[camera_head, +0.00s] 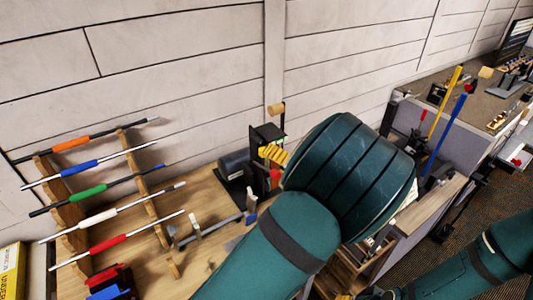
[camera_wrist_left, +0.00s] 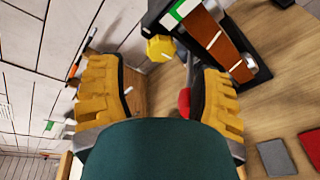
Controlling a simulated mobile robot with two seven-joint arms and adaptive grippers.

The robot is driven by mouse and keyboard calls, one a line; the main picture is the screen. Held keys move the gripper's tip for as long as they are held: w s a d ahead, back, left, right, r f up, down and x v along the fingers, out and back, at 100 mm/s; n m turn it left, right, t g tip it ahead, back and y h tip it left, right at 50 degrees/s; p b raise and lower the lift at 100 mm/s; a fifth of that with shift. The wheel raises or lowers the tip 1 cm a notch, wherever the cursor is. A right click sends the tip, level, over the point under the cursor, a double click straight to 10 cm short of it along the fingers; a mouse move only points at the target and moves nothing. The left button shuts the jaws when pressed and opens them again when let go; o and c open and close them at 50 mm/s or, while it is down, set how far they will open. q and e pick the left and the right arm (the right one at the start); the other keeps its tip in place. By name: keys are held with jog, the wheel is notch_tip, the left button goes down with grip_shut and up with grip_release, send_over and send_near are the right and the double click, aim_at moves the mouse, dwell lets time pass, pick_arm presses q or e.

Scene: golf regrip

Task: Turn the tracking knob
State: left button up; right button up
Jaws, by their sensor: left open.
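The belt sander (camera_head: 268,136) stands against the wall on the wooden bench, partly hidden by my left arm. In the left wrist view its brown belt (camera_wrist_left: 208,36) runs at a slant. A yellow faceted knob (camera_wrist_left: 160,48), which looks like the tracking knob, sits beside the belt, ahead of the gap between my fingers. A red knob (camera_wrist_left: 184,102) is close to the right-hand finger. My right gripper (camera_head: 378,293) is barely visible at the bottom edge.
A wooden rack (camera_head: 128,148) of several golf shafts with coloured grips stands on the left of the bench. A wooden crank handle (camera_head: 276,109) sticks up by the sander. Grey (camera_wrist_left: 277,158) and red (camera_wrist_left: 311,148) pads lie on the bench. The wall is close behind.

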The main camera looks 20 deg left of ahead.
pick_arm(q)
jog(key=shift+x, duration=2.55)
grip_shut()
